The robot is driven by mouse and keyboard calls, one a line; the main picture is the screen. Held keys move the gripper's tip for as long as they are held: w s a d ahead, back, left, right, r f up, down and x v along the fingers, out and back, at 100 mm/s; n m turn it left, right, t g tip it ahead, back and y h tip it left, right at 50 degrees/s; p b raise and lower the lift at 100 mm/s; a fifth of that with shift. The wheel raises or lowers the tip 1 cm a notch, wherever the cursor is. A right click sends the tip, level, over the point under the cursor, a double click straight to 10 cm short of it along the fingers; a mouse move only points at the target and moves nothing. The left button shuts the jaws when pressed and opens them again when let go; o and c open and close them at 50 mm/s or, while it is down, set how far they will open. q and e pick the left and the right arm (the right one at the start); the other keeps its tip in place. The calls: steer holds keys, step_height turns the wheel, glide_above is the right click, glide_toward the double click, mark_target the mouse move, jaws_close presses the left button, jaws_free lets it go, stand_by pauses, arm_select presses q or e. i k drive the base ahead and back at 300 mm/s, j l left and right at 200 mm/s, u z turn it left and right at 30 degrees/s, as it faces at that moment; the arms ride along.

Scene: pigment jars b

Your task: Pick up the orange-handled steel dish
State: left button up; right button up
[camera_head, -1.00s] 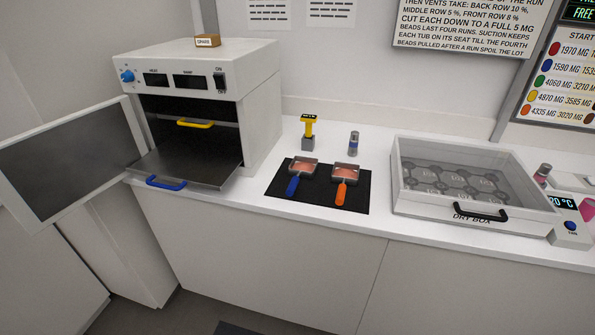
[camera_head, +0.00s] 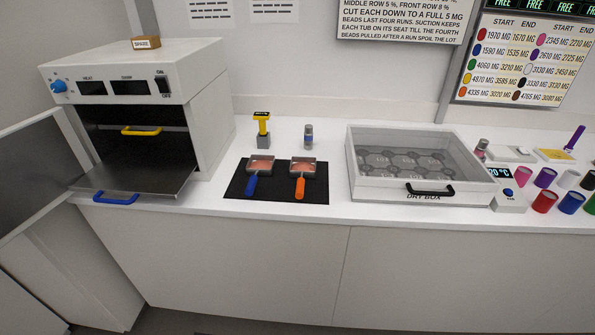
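The orange-handled steel dish (camera_head: 302,168) sits on a black mat (camera_head: 316,194) on the white counter. It holds a pinkish-orange content, and its orange handle (camera_head: 300,187) points toward the counter's front edge. A similar steel dish with a blue handle (camera_head: 251,186) sits just left of it on the same mat, apart from it. Neither of my grippers shows in the head view.
An oven (camera_head: 138,88) stands open at left, its shelf with a blue handle (camera_head: 116,198) pulled out. A lidded dry box (camera_head: 365,186) stands right of the mat. A yellow-topped tool (camera_head: 262,125) and small vial (camera_head: 308,136) stand behind. Colored jars (camera_head: 544,201) stand far right.

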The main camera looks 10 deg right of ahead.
mark_target(300, 167)
steer(key=i+j+z, duration=0.25)
steer(key=z, duration=0.15)
steer(key=i+j+z, duration=0.2)
steer(key=z, duration=0.2)
steer(key=i+j+z, duration=0.15)
steer(key=j+z, duration=0.25)
